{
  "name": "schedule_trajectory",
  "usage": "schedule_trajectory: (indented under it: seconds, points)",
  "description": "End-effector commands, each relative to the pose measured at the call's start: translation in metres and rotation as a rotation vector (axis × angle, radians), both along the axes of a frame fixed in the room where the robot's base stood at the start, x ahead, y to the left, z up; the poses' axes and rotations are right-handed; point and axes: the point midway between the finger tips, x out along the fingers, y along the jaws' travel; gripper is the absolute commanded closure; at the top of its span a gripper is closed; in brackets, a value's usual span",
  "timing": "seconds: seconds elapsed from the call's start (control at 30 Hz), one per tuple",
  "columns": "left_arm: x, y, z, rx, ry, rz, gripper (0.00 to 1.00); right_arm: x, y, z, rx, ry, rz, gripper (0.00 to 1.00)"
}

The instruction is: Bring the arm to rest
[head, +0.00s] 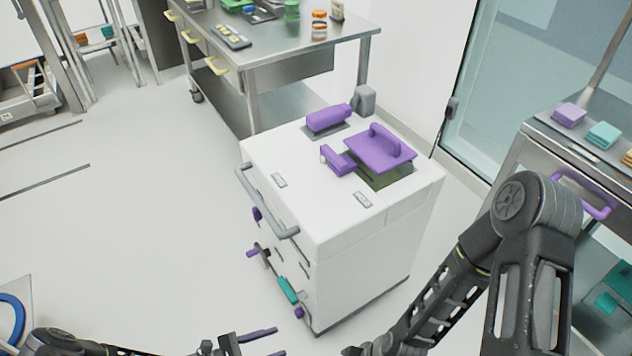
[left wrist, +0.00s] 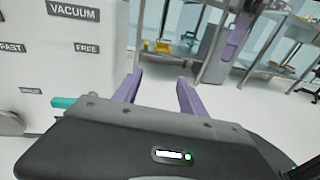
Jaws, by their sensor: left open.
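My left gripper (head: 277,340) is at the bottom edge of the head view, in front of the white cabinet. Its two purple fingers are apart with nothing between them. In the left wrist view the same open, empty fingers (left wrist: 160,78) point away past the side of a white cabinet with labels reading VACUUM, FAST and FREE. My right arm (head: 440,300) comes in from the right and reaches down to the bottom edge, beside the cabinet's right side. Its gripper fingers are out of view.
The white cabinet (head: 350,255) carries a purple lid with a handle (head: 380,150) and purple blocks on top. A grey handle (head: 265,200) and purple and teal parts stick out from its front. A steel table (head: 270,45) stands behind. Open floor (head: 130,220) lies to the left.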

Motion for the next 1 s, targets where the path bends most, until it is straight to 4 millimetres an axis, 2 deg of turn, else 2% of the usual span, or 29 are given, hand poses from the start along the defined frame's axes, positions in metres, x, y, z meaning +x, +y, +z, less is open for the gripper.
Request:
schedule_trajectory:
  seconds: [0.17, 0.37, 0.5, 0.6, 0.7, 0.8, 0.93, 0.97, 1.0]
  points:
    - [-0.030, -0.027, -0.005, 0.117, 0.006, -0.178, 0.51, -0.001, 0.000, 0.000, 0.000, 0.002, 0.001, 1.00]
    - [-0.084, -0.049, -0.014, 0.347, -0.036, -0.472, 0.51, -0.001, 0.000, 0.000, 0.000, 0.002, 0.001, 1.00]
    - [-0.122, -0.044, -0.019, 0.576, -0.145, -0.719, 0.51, -0.001, 0.000, 0.000, 0.000, 0.002, 0.001, 1.00]
    - [-0.139, -0.031, -0.018, 0.765, -0.285, -0.890, 0.51, -0.001, 0.000, 0.000, 0.000, 0.002, 0.001, 1.00]
    - [-0.141, -0.018, -0.011, 0.931, -0.455, -1.015, 0.51, -0.001, 0.000, 0.000, 0.000, 0.002, 0.001, 1.00]
    - [-0.133, -0.011, 0.003, 1.062, -0.636, -1.094, 0.51, -0.001, 0.000, 0.000, 0.000, 0.002, 0.001, 1.00]
    - [-0.120, -0.014, 0.028, 1.191, -0.879, -1.143, 0.51, -0.001, 0.000, 0.000, 0.000, 0.002, 0.001, 1.00]
    - [-0.118, -0.012, 0.006, 1.191, -0.868, -1.137, 0.51, 0.000, 0.000, -0.019, 0.000, 0.000, 0.001, 1.00]
    - [-0.117, -0.012, -0.007, 1.191, -0.865, -1.136, 0.51, 0.000, -0.001, -0.032, -0.001, 0.000, -0.001, 1.00]
